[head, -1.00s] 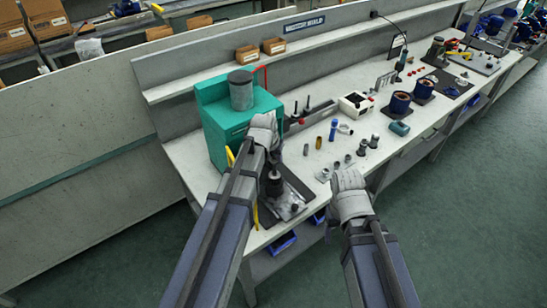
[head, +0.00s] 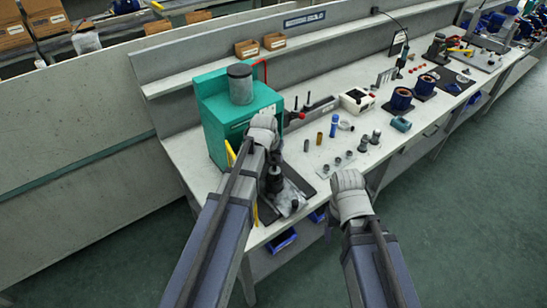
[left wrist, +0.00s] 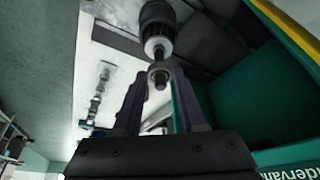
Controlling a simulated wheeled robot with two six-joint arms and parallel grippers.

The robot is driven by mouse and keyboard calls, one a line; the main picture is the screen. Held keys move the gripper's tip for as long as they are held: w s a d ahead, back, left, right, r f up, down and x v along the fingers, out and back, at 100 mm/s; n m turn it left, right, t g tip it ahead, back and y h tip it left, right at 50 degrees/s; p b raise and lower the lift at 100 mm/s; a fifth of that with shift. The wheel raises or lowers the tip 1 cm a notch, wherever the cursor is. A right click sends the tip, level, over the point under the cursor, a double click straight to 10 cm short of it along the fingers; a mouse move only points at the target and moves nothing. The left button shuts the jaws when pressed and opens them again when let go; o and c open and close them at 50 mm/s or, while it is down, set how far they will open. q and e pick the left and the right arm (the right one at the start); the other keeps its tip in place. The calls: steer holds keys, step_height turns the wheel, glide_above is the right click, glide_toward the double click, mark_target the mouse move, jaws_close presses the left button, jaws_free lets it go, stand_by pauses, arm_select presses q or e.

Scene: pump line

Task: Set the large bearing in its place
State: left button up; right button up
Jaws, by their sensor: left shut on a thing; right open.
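A metal ring, which looks like the large bearing (left wrist: 159,76), is pinched between the fingertips of my left gripper (left wrist: 160,82) in the left wrist view. A dark rotor on a shaft (left wrist: 157,38) lies in line with the ring. The shaft end shows at the ring, but I cannot tell whether the ring is around it or only over it. In the head view my left gripper (head: 262,140) is above the dark upright rotor (head: 273,180) and hides the ring. My right gripper (head: 349,183) is over the bench's front edge, its fingertips hidden.
A green machine (head: 215,130) with a grey cylinder on top stands just behind my left gripper. Several small metal parts (head: 350,155) and a blue bottle (head: 333,127) stand on the bench to the right. Blue bins (head: 281,240) hang below the front edge.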

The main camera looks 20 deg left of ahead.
mark_target(274, 162)
arm_select(q)
steer(key=shift+f+b, duration=0.8)
steer(key=shift+f, duration=0.1)
steer(key=o, duration=1.1)
steer(key=shift+c, duration=0.2)
steer(key=shift+o, duration=0.2)
steer(key=shift+o, duration=1)
steer(key=shift+r, duration=0.1)
step_height(274, 162, up, 5)
steer(key=p, duration=0.5)
